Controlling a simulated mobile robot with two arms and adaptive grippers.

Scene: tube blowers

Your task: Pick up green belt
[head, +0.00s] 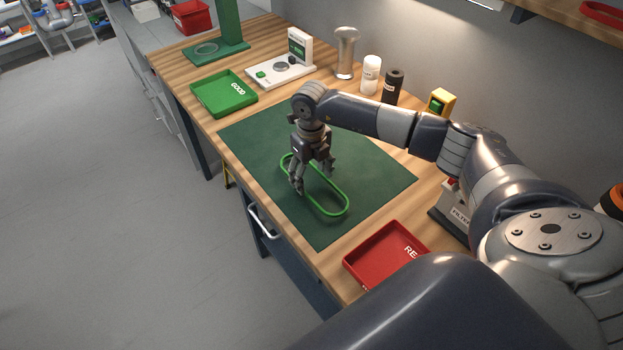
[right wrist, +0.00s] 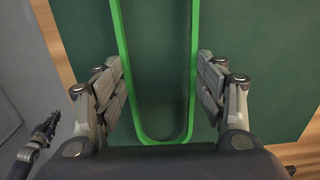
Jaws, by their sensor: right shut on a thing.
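The green belt (head: 347,207) is a long thin loop at the dark green mat (head: 265,145) on the workbench. My right gripper (head: 312,182) points down over the belt's far part. In the right wrist view the belt (right wrist: 193,40) runs between the two fingers, its rounded end near the palm. The fingers (right wrist: 160,88) are shut on the belt's two long sides, one at each side. I cannot tell whether the belt is clear of the mat. A dark gripper (right wrist: 42,135), likely my left one, shows small at the lower left of the right wrist view; its jaw state is unclear.
A green tray marked GOOD (head: 224,94) sits beyond the mat, a red tray (head: 385,255) at its near end. The mat is otherwise clear.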

